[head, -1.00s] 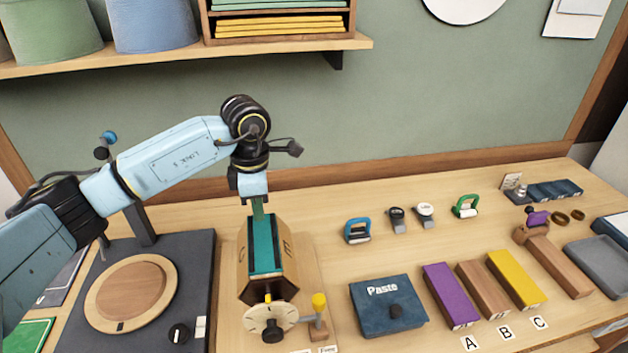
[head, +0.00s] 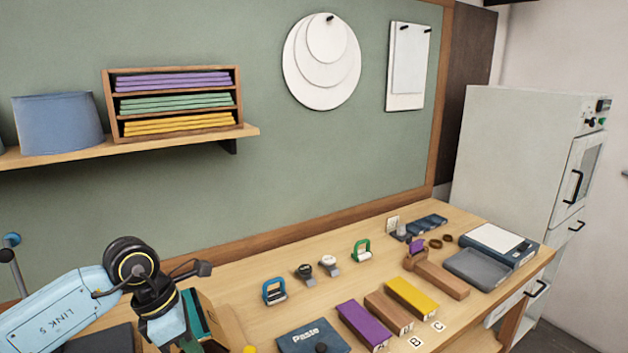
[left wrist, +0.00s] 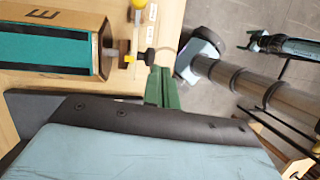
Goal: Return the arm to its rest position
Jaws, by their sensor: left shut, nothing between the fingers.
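My left arm comes in at the lower left of the head view, its wrist bent downward. My left gripper (head: 186,343) is at the bottom edge there, partly cut off, beside the wooden block with a teal strip (head: 204,315). In the left wrist view its green fingers (left wrist: 161,88) are together with nothing between them. The wooden block (left wrist: 50,40) lies to the left of the fingers in that view, apart from them.
On the bench are a Paste box (head: 312,337), purple (head: 363,325), brown (head: 389,311) and yellow (head: 411,297) blocks, and a grey tray (head: 478,267). A shelf (head: 190,142) hangs above the arm. A white cabinet (head: 515,150) stands at the right.

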